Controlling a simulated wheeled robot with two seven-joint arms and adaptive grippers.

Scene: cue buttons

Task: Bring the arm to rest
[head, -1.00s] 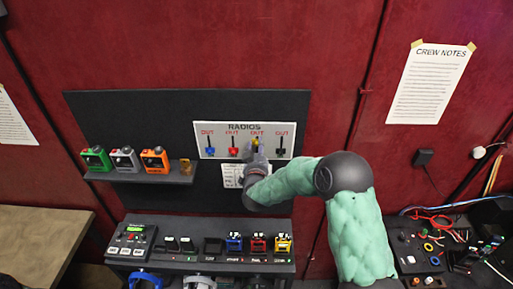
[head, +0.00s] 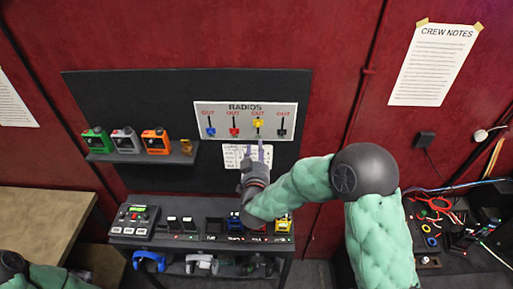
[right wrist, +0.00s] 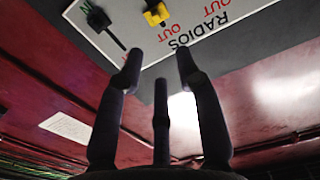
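The radios board (head: 245,106) is a white panel with several sliders under red OUT labels. The yellow slider (head: 258,123) sits higher than the blue slider (head: 210,131), red slider (head: 234,131) and black slider (head: 282,133). My right gripper (head: 259,146) is below the yellow slider, apart from it. In the right wrist view its fingers (right wrist: 158,62) are spread with nothing between them; the yellow slider (right wrist: 157,14) and black slider (right wrist: 98,18) show beyond. My left gripper is out of view; only part of my left arm shows at bottom left.
A shelf (head: 140,154) holds green, grey and orange devices. Below my right arm, a console (head: 190,239) carries a keypad box (head: 135,221) and coloured units, partly hidden by the arm. A wooden table (head: 45,225) stands left. Cables and a toolboard lie at right.

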